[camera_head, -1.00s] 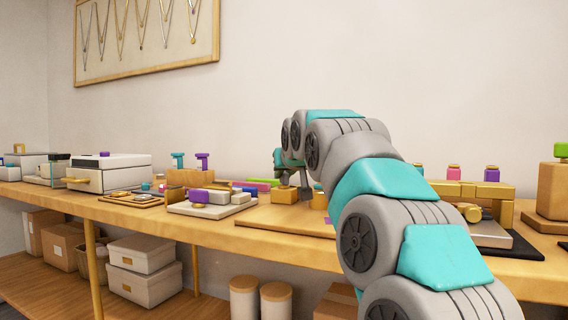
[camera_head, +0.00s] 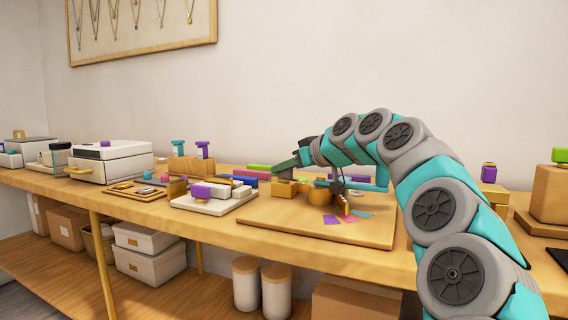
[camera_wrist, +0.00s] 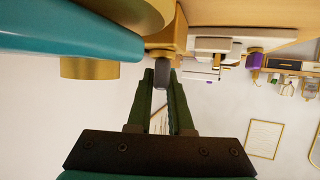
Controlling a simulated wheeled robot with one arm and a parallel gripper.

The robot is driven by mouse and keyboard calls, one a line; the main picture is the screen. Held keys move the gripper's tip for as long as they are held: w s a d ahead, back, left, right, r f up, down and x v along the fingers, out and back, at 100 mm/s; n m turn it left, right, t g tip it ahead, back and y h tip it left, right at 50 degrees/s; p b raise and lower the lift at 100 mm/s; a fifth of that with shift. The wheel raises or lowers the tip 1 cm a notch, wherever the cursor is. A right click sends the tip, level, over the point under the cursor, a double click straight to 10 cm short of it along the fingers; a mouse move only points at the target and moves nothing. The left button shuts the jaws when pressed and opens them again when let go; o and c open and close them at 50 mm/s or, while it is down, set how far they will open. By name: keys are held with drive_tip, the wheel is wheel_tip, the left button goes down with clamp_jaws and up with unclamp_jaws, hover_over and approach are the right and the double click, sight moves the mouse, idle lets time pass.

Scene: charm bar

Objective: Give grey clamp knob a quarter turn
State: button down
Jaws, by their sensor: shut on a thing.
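The grey clamp knob (camera_wrist: 162,78) shows in the wrist view between the tips of my gripper (camera_wrist: 162,88), below a gold fitting. My gripper's two dark green fingers are shut on the knob. In the head view my gripper (camera_head: 284,168) reaches down and left to the gold-brown clamp block (camera_head: 284,188) on a wooden board (camera_head: 310,228). The knob is too small or hidden to make out there.
A teal bar (camera_head: 358,184) lies close to the right of my gripper, and also crosses the wrist view (camera_wrist: 70,38). Coloured flat pieces (camera_head: 345,217) lie on the board. A white plate with a purple-knobbed device (camera_head: 204,192) stands to the left.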

drive_tip(key=shift+d, duration=0.15)
drive_tip(key=c, duration=0.8)
unclamp_jaws()
drive_tip(key=shift+w+d, duration=0.15)
drive_tip(key=shift+w, duration=0.05)
drive_tip(key=shift+s+d+r, duration=0.2)
drive_tip(key=shift+s+d, duration=0.1)
drive_tip(key=shift+d, duration=0.2)
drive_tip(key=v, duration=0.6)
drive_tip(key=shift+s+d+r, duration=0.1)
drive_tip(key=shift+s+d, duration=0.1)
drive_tip(key=shift+s, duration=0.05)
